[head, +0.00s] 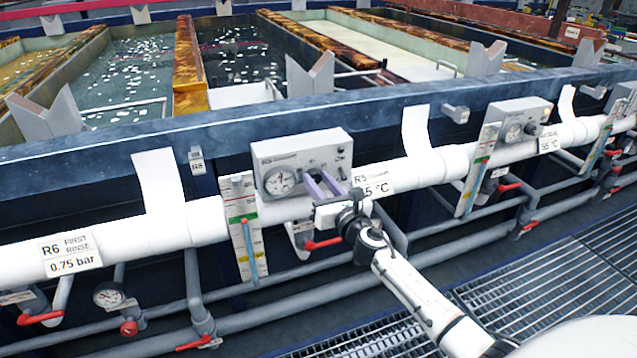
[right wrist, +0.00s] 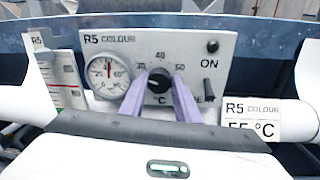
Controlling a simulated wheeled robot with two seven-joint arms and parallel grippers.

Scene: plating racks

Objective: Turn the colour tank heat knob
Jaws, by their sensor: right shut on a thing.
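The R5 COLOUR control box (head: 301,151) is a grey panel with a round gauge, mounted above the white pipe at the tank's front wall. In the right wrist view its black heat knob (right wrist: 159,75) sits on a scale marked 30, 40, 50 and °C. My right gripper (head: 321,182) reaches the panel from the front. Its purple fingers (right wrist: 159,88) lie on both sides of the knob and are shut on it. In the head view the knob is hidden behind the fingers. My left gripper is not in view.
The gauge (right wrist: 108,77) is left of the knob; an ON lamp (right wrist: 212,46) and switch (right wrist: 209,90) are right of it. An R5 label (right wrist: 252,119) reads 55 °C. A similar box (head: 517,120) is farther right. Red-handled valves (head: 322,244) and pipes run below.

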